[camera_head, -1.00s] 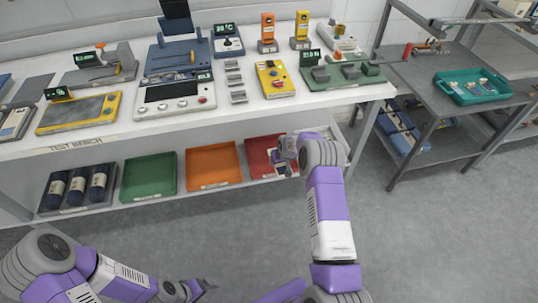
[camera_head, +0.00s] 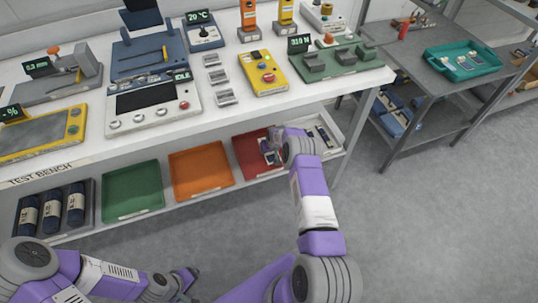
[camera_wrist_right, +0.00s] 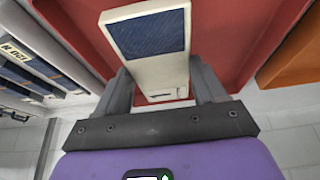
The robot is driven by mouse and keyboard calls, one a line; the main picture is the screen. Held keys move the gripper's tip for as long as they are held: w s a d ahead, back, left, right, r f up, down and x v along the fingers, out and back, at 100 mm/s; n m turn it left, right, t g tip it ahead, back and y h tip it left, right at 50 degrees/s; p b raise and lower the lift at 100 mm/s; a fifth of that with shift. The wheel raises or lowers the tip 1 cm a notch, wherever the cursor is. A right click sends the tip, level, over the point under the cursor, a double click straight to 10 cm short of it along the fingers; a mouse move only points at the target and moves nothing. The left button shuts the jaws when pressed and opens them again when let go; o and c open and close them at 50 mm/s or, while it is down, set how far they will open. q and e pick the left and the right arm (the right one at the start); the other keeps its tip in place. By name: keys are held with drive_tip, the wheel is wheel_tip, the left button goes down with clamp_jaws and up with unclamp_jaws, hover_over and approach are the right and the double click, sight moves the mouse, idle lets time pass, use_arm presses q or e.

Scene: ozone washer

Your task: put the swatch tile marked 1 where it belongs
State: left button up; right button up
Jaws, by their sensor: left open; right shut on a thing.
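My right gripper (camera_wrist_right: 162,78) is shut on a cream swatch tile (camera_wrist_right: 155,68) with a dark blue fabric patch. The small mark near the tile's lower end is too small to read. In the head view the right gripper (camera_head: 270,146) is at the red tray (camera_head: 244,150) on the lower shelf; the tray (camera_wrist_right: 230,35) fills much of the wrist view behind the tile. I cannot tell whether the tile touches the tray floor. My left gripper (camera_head: 188,279) is open and empty, low in front of the shelf.
An orange tray (camera_head: 200,171) and a green tray (camera_head: 132,191) stand left of the red one. A pale tray (camera_head: 335,127) with several items stands at its right. The bench top (camera_head: 225,120) overhangs the shelf. A teal tray (camera_head: 447,66) sits on the right-hand table.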

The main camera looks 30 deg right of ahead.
sight(270, 153)
wheel_tip(270, 153, down, 4)
drive_tip(key=shift+r+b, duration=0.1)
drive_tip(key=shift+b, duration=0.7)
drive_tip(key=shift+r, duration=0.15)
drive_tip(key=shift+f, duration=0.2)
drive_tip(key=o, duration=1.3)
drive_tip(key=shift+c, duration=0.2)
drive_tip(key=shift+r, duration=0.1)
